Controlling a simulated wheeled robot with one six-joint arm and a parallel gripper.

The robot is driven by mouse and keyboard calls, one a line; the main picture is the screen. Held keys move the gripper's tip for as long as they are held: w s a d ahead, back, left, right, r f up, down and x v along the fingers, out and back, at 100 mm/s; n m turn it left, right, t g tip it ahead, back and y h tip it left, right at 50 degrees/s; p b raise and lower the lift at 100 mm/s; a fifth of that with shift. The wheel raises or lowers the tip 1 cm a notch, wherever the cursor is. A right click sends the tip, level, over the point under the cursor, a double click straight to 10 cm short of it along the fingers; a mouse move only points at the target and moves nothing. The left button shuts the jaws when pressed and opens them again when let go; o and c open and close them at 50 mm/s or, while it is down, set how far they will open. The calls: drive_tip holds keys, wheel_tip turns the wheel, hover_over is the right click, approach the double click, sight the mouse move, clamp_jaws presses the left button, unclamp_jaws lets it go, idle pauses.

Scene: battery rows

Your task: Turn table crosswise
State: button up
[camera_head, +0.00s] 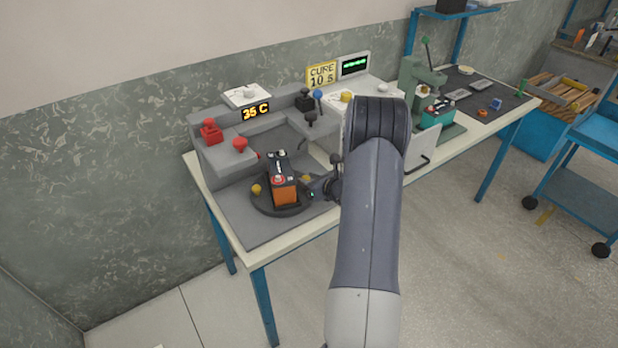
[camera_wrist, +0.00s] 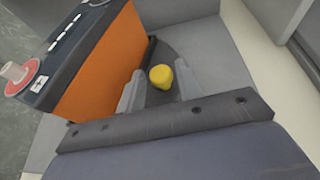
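The turntable (camera_head: 260,203) is a dark round disc on the grey fixture at the bench's left end. An orange battery with a black top (camera_head: 284,190) stands upright on it. One yellow knob (camera_head: 256,189) is at the disc's left and another yellow knob (camera_head: 306,178) at its right. My gripper (camera_head: 313,193) is at the disc's right side, partly hidden by my arm. In the wrist view, its two fingers are apart, with a yellow knob (camera_wrist: 161,77) showing between the tips. Gaps show on both sides of that knob; whether it lies fully between the fingers is unclear.
Red knobs (camera_head: 211,131) and black levers (camera_head: 304,100) stand on the grey housing behind, beside a "35 C" display (camera_head: 256,111). A "CURE 10 S" sign (camera_head: 321,75) is further back. A green press (camera_head: 421,80) stands to the right. The floor in front is clear.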

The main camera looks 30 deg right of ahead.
drive_tip(key=shift+w+f, duration=0.1)
drive_tip(key=shift+w, duration=0.1)
clamp_jaws()
idle(0.3)
